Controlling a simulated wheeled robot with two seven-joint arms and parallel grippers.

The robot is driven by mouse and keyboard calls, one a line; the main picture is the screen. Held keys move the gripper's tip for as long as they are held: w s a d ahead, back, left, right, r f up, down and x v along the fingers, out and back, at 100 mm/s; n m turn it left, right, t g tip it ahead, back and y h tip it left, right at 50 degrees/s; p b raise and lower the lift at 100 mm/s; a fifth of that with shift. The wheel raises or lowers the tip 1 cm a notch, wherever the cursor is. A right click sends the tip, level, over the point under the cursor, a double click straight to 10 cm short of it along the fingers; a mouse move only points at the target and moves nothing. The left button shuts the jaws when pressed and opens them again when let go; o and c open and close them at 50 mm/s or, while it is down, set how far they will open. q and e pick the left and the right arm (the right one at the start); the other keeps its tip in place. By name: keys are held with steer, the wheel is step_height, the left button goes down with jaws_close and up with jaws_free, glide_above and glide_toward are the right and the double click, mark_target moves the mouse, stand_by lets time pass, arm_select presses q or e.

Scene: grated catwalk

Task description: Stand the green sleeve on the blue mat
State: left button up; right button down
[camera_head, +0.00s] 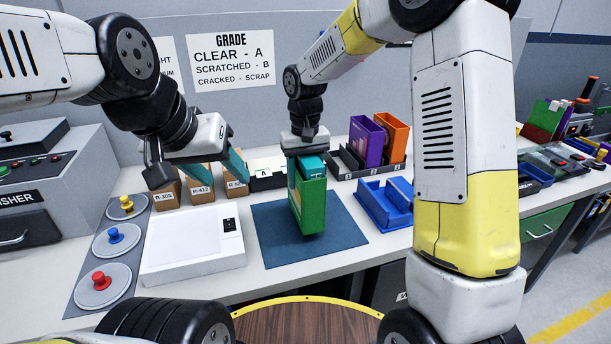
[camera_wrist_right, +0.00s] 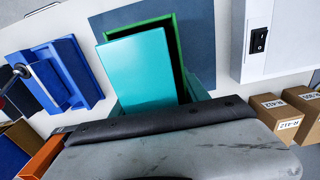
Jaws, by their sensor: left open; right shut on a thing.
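The green sleeve (camera_head: 313,205) is upright, slightly turned, over the middle of the blue mat (camera_head: 268,248). My right gripper (camera_head: 308,160) is shut on its upper part from above. I cannot tell whether its lower end touches the mat. In the right wrist view, the green sleeve (camera_wrist_right: 175,28) shows its rim and dark inside over the mat (camera_wrist_right: 203,60), with a teal face (camera_wrist_right: 140,70) covering much of it. My left gripper (camera_head: 200,168) is open and empty, to the left of the sleeve, above the small cardboard boxes.
A white box with a switch (camera_head: 195,245) stands left of the mat. Behind are a rack with purple (camera_head: 366,140) and orange (camera_head: 393,135) sleeves and a black bin labelled A (camera_head: 266,180). Colored knobs (camera_head: 100,280) are far left.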

steer(key=shift+f, duration=1.4)
steer(key=c, duration=0.6)
jaws_free()
steer(key=shift+o, duration=0.2)
